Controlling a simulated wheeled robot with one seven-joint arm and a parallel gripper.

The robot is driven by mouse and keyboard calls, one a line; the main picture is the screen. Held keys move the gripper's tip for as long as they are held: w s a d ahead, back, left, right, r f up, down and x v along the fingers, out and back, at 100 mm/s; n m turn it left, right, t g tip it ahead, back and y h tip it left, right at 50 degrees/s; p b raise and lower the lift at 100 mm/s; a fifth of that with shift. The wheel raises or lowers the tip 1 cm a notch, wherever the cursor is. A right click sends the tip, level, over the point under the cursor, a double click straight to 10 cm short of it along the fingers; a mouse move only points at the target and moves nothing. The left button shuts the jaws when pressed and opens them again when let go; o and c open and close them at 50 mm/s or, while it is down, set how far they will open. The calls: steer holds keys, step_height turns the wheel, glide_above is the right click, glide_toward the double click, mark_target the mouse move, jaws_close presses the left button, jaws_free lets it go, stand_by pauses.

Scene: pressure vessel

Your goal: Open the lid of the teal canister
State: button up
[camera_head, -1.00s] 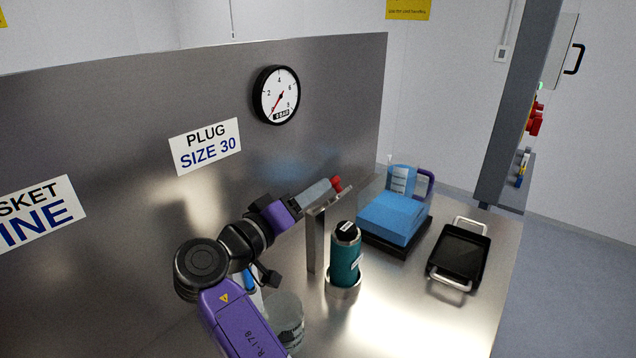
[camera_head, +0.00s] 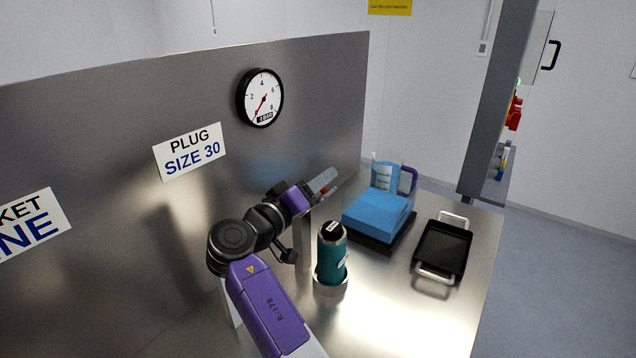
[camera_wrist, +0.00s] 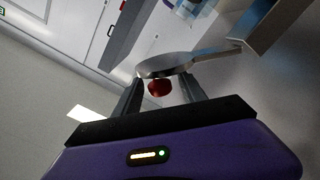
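The teal canister (camera_head: 331,262) stands upright in a metal ring on the bench in the head view, with a black top (camera_head: 332,231). Beside it a metal post (camera_head: 303,245) rises with a plate or arm at its top. My gripper (camera_head: 322,182) is above and left of the canister, apart from it. In the wrist view, my gripper's fingers (camera_wrist: 162,82) are spread on either side of a red knob (camera_wrist: 159,88), with gaps visible. The knob is on a round metal disc (camera_wrist: 165,65) joined by an arm to a bracket (camera_wrist: 270,25). The head view mostly hides the knob behind the fingers.
A blue block (camera_head: 378,214) on a black base and a blue-purple container (camera_head: 394,178) stand behind right of the canister. A black tray (camera_head: 443,248) with metal handles lies further right. A steel panel with a gauge (camera_head: 260,97) rises behind. The front right bench is clear.

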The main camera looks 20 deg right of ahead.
jaws_close()
stand_by(1.2)
